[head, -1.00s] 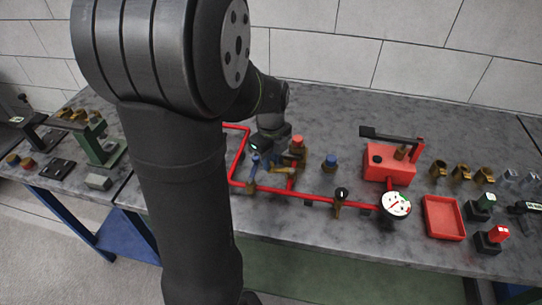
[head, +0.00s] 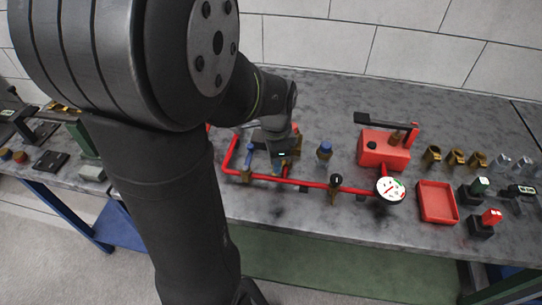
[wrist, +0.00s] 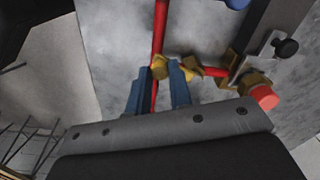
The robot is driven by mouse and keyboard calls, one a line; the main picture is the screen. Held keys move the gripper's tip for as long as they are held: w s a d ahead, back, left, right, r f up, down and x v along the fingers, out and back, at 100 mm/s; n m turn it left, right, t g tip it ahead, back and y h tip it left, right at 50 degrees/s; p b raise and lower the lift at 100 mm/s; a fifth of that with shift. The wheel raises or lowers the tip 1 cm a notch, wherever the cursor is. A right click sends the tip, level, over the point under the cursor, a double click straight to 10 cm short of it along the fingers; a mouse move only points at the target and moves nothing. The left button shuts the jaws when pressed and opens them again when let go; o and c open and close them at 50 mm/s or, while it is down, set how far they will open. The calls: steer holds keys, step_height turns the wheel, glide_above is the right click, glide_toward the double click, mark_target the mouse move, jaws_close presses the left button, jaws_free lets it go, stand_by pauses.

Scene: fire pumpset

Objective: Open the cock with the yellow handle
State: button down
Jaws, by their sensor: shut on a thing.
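My gripper (wrist: 158,80) points at the red pipe, with its two blue fingers (wrist: 135,98) on either side of a small yellow piece (wrist: 160,67), which I take for the cock's handle. The fingers look shut on it. In the head view my gripper (head: 264,158) is over the left part of the red pipe (head: 310,184). The yellow handle is mostly hidden there by the fingers, and its angle cannot be told. Brass fittings (wrist: 192,66) sit on the pipe just right of the fingers.
A red-capped brass fitting (wrist: 264,97) is close to the gripper's right side. A blue-capped fitting (head: 324,150), a black-knobbed valve (head: 335,184), a gauge (head: 390,189) and a red pump box (head: 383,148) stand to the right. A red tray (head: 437,202) is farther right.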

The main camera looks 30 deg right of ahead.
steer(key=shift+s+d+n, duration=0.35)
steer(key=shift+s+n, duration=0.15)
steer(key=shift+n, duration=0.65)
steer(key=shift+s+d+n, duration=0.3)
steer(key=shift+s+n, duration=0.2)
steer(key=shift+n, duration=0.65)
steer(key=c, duration=1.3)
jaws_free()
steer(key=shift+d, duration=0.1)
step_height(320, 180, up, 18)
steer(key=shift+f, duration=0.25)
